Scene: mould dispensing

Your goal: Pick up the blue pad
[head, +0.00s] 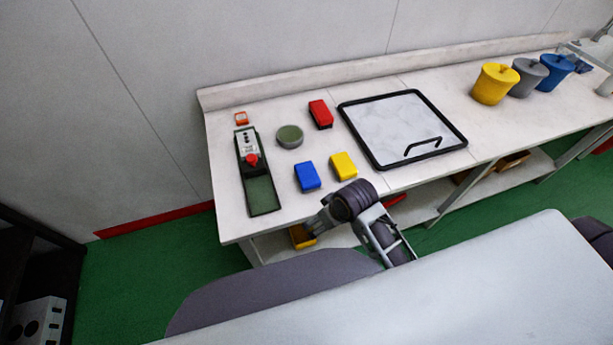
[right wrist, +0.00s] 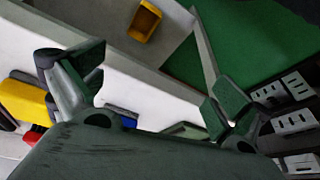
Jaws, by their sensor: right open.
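The blue pad (head: 307,177) lies flat on the white worktop near its front edge, just left of the yellow pad (head: 343,166). My right gripper (head: 316,224) is in front of the table's front edge, nearer to me than the blue pad and apart from it. In the right wrist view my right gripper (right wrist: 158,92) has its two fingers wide apart with nothing between them. Part of the blue pad (right wrist: 128,121) shows there beyond the palm, which hides the rest. My left gripper is not in view.
A red pad (head: 321,114), a round green-grey dish (head: 289,136) and a device with a red knob (head: 261,195) stand around the blue pad. A black-framed tray (head: 463,139) lies to the right. Yellow, grey and blue pots (head: 495,85) stand farther right. A yellow bin (right wrist: 145,22) sits below.

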